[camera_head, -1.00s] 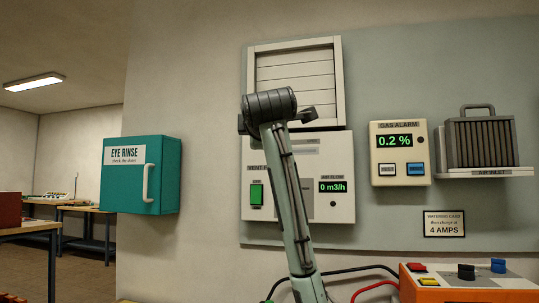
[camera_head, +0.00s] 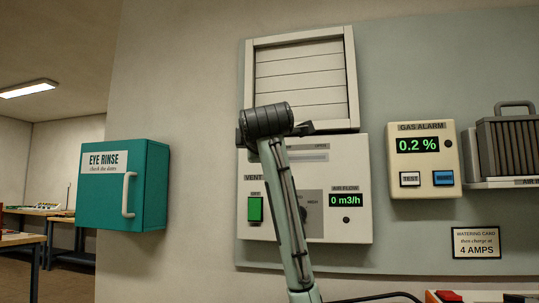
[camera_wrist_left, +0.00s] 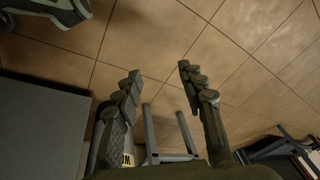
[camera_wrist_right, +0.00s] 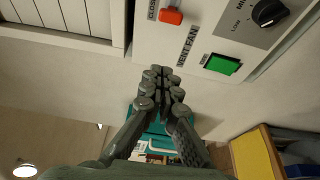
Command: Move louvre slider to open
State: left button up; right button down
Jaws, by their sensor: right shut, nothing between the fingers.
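The louvre slider's orange knob (camera_wrist_right: 171,16) sits beside the word CLOSED in the right wrist view. In the head view my right arm hides the knob, and the slot (camera_head: 308,154) shows with OPEN at its right end. Both are on the white vent fan panel (camera_head: 350,228). Above it is the louvre (camera_head: 300,82), its slats lying flat. My right gripper (camera_wrist_right: 163,76) is shut and empty in front of the panel, its tips apart from the knob in that picture. My left gripper (camera_wrist_left: 160,72) is open and empty above the tiled floor.
A green switch (camera_head: 255,209) and a dark rotary knob (camera_wrist_right: 268,12) are on the same panel. The gas alarm (camera_head: 424,165) and a grey slatted unit (camera_head: 510,145) are to the right. A teal eye rinse cabinet (camera_head: 150,190) hangs on the left.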

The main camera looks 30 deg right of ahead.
jog(key=p+x, duration=0.2)
jog(key=x, duration=0.8)
pick_arm(q)
jog(key=s+f, duration=0.3)
jog(key=f, duration=0.4)
jog(key=shift+a+g, duration=0.3)
jog(key=shift+a, duration=0.15)
pick_arm(e)
jog(key=s+d, duration=0.2)
jog(key=s, duration=0.1)
jog(key=shift+s+d, duration=0.15)
jog(key=shift+d, duration=0.15)
jog(key=shift+f, duration=0.1)
